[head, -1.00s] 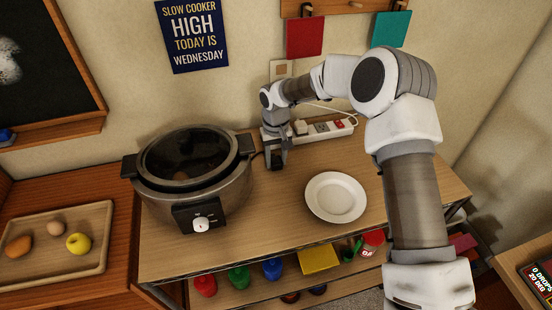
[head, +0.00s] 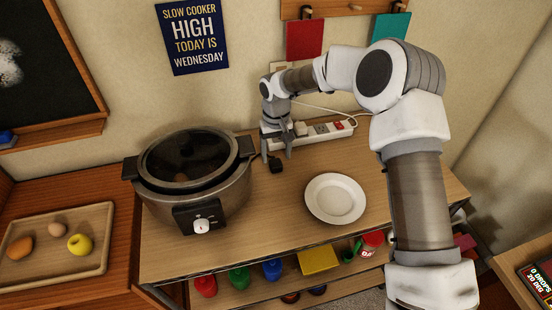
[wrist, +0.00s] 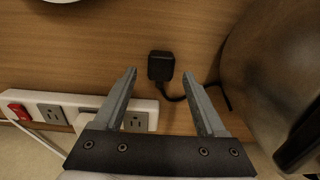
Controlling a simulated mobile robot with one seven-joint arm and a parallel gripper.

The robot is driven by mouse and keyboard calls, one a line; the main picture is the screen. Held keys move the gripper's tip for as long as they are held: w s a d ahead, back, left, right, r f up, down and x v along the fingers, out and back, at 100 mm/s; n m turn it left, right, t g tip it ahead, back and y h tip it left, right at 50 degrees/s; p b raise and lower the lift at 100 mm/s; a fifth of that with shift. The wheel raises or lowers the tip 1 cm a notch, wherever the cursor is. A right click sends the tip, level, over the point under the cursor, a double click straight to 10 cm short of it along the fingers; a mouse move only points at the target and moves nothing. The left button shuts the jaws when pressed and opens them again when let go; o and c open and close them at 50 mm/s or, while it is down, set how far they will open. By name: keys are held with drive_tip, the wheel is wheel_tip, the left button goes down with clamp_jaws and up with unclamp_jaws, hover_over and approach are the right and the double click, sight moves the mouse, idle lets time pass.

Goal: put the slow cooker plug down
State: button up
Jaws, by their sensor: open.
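The black slow cooker plug (wrist: 161,66) lies on the wooden counter, its cord running off toward the cooker. It also shows in the head view (head: 276,165), beside the slow cooker (head: 195,178). My gripper (wrist: 160,72) is open, with its two fingers apart on either side of the plug's near end in the wrist view, not touching it. In the head view my gripper (head: 280,150) is just above the counter, close to the plug. How high the fingers are above the counter is hard to tell.
A white power strip (head: 322,130) with a red switch lies along the wall behind the gripper. A white plate (head: 335,198) stands to the right on the counter. Bare counter lies between the cooker and the plate.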

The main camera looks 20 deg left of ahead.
sight(276, 163)
wheel_tip(276, 163, up, 10)
drive_tip(key=s+d+r+m+t, duration=0.1)
drive_tip(key=s+d+r+t, duration=0.1)
drive_tip(key=s+d+r, duration=0.5)
drive_tip(key=s+d+r+m+t, duration=0.1)
drive_tip(key=s+d+r, duration=0.2)
drive_tip(key=d+r, duration=0.75)
drive_tip(key=s+d+f+m+t, duration=0.1)
drive_tip(key=s+d+m, duration=0.3)
drive_tip(key=s+d, duration=1)
drive_tip(key=s+t, duration=0.1)
drive_tip(key=s, duration=0.2)
drive_tip(key=shift+t+b, duration=0.3)
